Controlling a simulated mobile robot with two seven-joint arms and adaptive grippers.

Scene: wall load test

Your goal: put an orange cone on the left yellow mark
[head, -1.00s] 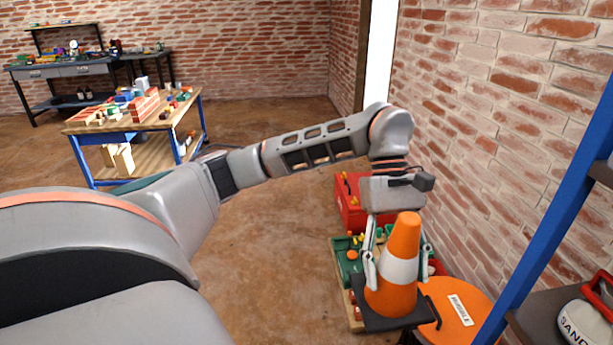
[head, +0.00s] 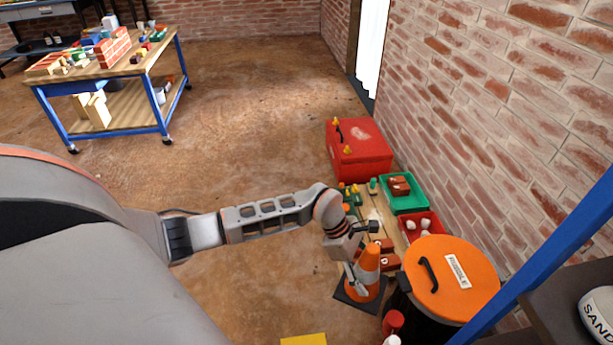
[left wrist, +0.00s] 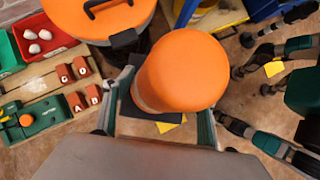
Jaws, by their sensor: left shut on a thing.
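An orange cone (head: 368,262) with a white band and a black square base is upright near the floor. My left gripper (head: 356,270) is shut on the cone, its fingers on either side. In the left wrist view the cone (left wrist: 180,70) shows from above. I cannot tell whether its base touches the floor. A yellow mark (head: 304,340) lies on the floor at the bottom edge of the head view. In the left wrist view one yellow mark (left wrist: 170,126) shows partly behind the cone's base and another (left wrist: 274,68) lies to the right.
A black bin with an orange lid (head: 452,280) stands close right of the cone. A red toolbox (head: 358,150), a green bin (head: 403,193) and a red bin (head: 420,226) sit along the brick wall. A blue shelf post (head: 545,255) is at right. The floor to the left is open.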

